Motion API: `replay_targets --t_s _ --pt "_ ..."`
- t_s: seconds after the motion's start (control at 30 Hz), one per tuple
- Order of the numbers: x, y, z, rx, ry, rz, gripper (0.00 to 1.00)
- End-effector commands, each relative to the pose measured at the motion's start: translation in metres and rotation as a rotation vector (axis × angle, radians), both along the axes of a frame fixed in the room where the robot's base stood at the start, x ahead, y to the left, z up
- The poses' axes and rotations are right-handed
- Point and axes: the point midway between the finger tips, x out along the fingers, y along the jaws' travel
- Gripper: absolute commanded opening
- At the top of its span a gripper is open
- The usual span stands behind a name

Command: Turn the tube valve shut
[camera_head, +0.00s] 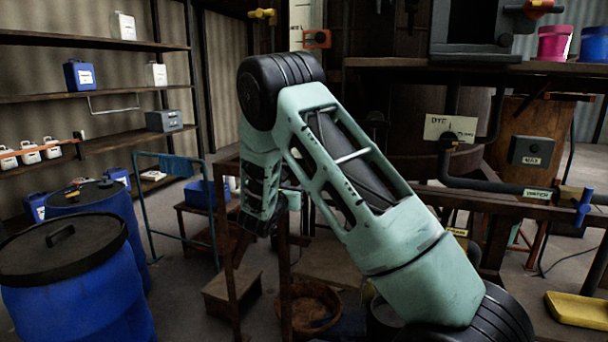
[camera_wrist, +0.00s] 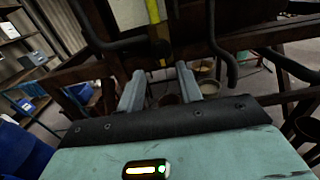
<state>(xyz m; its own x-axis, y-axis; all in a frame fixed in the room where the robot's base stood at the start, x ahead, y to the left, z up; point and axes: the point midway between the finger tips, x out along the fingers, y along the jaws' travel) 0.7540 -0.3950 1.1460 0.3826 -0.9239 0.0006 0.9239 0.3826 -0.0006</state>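No valve is labelled as the tube valve, and I cannot tell which it is. In the head view a yellow valve handle (camera_head: 263,14) is at the top. An orange fitting (camera_head: 317,38) sits by a white marked strip (camera_head: 304,14). A blue valve handle (camera_head: 583,205) is on a pipe at the right. In the wrist view my gripper (camera_wrist: 160,86) has its two grey fingers apart with nothing between them. A yellow upright strip (camera_wrist: 154,12) with a dark block (camera_wrist: 160,50) at its lower end stands beyond the fingers. My arm hides part of the middle.
Blue drums (camera_head: 75,280) stand at the left, before shelves (camera_head: 95,95) with jugs. A dark rail frame (camera_head: 480,205) and a grey pipe (camera_head: 490,187) run across the right. A yellow tray (camera_head: 578,309) is at the lower right. Some floor shows between the drums and the frame.

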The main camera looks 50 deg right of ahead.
Motion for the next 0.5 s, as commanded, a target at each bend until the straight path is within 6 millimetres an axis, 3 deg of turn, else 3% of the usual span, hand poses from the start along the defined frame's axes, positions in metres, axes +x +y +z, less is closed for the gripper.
replay_targets --t_s 0.3,0.5 --pt "0.023 -0.060 0.003 0.001 -0.001 -0.003 0.35" --pt "0.033 -0.079 0.001 0.000 0.000 -0.001 0.35"
